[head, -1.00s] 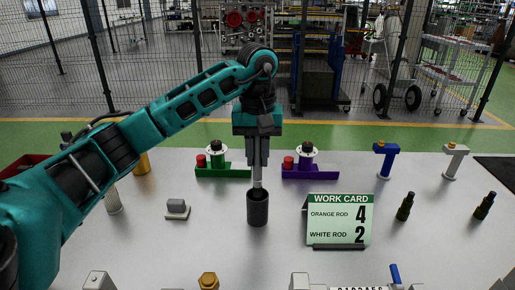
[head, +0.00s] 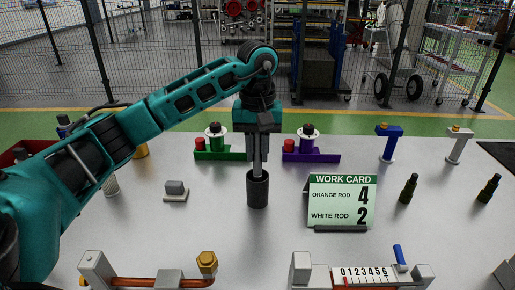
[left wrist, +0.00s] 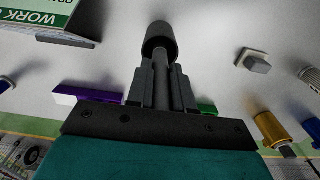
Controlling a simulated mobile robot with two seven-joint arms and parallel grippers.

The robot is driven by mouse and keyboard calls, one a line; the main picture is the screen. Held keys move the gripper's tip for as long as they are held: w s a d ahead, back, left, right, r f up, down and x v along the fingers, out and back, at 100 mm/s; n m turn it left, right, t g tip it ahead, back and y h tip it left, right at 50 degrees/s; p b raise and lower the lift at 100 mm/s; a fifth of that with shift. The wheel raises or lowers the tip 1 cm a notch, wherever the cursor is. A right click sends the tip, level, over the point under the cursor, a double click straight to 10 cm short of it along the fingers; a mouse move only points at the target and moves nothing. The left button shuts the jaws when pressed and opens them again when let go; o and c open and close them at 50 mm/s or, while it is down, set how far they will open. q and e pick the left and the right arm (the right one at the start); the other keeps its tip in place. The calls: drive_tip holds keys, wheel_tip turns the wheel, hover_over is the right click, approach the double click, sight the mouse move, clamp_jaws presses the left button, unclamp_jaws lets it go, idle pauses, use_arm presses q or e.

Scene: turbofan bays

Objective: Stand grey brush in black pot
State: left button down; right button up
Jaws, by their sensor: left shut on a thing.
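The black pot (head: 257,190) stands upright on the grey table, left of the work card. My left gripper (head: 257,157) is right above the pot, pointing down, shut on the grey brush (head: 257,166). The brush is upright and its lower end goes into the pot's mouth; that end is hidden inside. The left wrist view shows the grey shaft (left wrist: 162,72) between the two fingers, running into the pot (left wrist: 160,42). I cannot tell whether the brush touches the pot's bottom. My right gripper is not in view.
The work card (head: 342,202) stands close on the right. A green fixture (head: 218,155) and a purple fixture (head: 311,157) stand behind the pot. A small grey block (head: 175,190) is to the left. Piped fittings (head: 160,282) and a counter (head: 365,275) are in front.

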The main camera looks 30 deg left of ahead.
use_arm(q)
drive_tip(key=c, duration=0.9)
unclamp_jaws()
wheel_tip(320, 180, up, 13)
drive_tip(key=p, duration=0.2)
drive_tip(key=shift+p, duration=0.4)
drive_tip(key=shift+f, duration=0.1)
